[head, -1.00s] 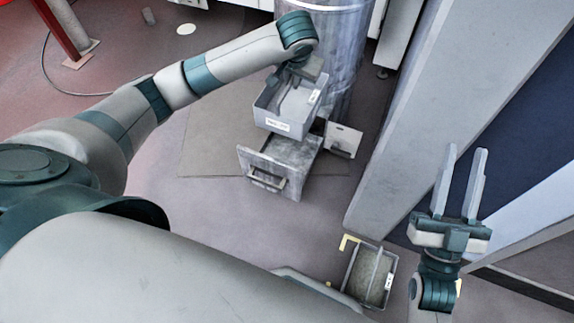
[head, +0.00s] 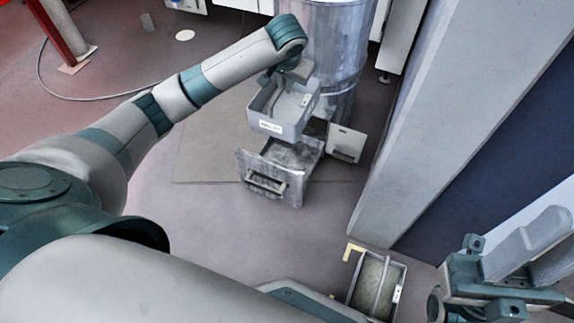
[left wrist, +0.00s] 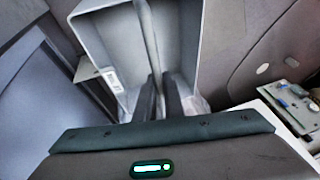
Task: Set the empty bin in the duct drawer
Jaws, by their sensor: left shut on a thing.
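The empty grey bin (head: 292,130) has a white label on its front wall. My left gripper (head: 281,96) is shut on the bar running across its middle and holds it in the air. The left wrist view shows the bin (left wrist: 93,45) bare inside, with the dark fingers (left wrist: 160,100) on the bar. The duct drawer (head: 262,178) is pulled out at the foot of the metal duct, its handle facing me. The bin appears above the drawer's back part, level or nearly so, and hides some of it. My right gripper (head: 538,252) is open and empty at the lower right.
The round metal duct (head: 335,50) stands behind the drawer. A small door or flap (head: 346,143) stands out right of the drawer. A second bin (head: 400,288) with greyish contents is at the bottom. A pale pillar (head: 430,120) rises on the right. Floor left of the drawer is clear.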

